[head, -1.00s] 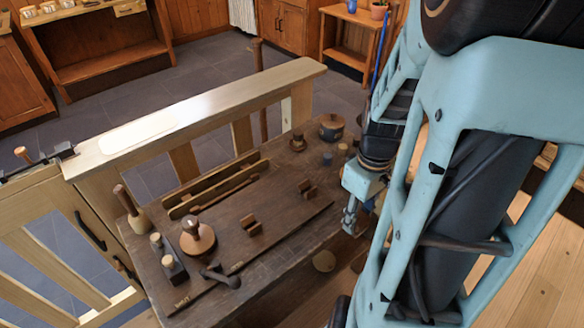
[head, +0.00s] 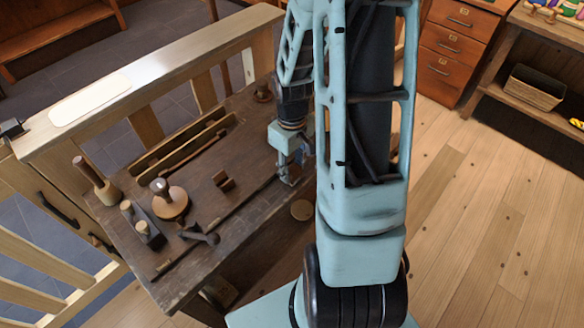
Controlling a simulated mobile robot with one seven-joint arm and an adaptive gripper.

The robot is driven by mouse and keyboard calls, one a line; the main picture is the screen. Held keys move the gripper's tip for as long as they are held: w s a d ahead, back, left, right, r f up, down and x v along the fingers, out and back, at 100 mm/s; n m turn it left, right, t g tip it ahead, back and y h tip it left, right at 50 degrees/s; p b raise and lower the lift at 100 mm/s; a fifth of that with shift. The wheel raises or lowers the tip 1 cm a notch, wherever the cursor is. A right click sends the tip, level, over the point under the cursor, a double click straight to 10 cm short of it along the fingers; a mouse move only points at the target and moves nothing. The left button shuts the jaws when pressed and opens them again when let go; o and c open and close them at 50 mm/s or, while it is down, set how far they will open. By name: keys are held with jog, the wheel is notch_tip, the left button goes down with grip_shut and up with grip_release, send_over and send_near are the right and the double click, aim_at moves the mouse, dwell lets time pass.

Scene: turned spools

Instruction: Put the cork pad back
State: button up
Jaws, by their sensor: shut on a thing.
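My gripper (head: 288,180) is low over the right end of the dark workbench (head: 250,205), near its front edge. Its fingers are small in the head view. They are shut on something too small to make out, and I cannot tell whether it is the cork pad. My arm hides the bench's right end.
On the bench are a mallet (head: 96,181), a round wooden piece with a knob (head: 170,202), a block plane (head: 143,227), a dark tool (head: 199,234) and a small brown block (head: 223,181). A pale rail (head: 180,55) runs behind. The floor (head: 465,220) at right is clear.

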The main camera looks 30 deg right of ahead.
aim_at(292, 168)
jog(key=shift+f, duration=0.2)
jog(key=o, duration=1.1)
jog(key=shift+r, duration=0.1)
notch_tip(292, 168, up, 12)
jog(key=p, duration=0.1)
jog(key=shift+r, duration=0.1)
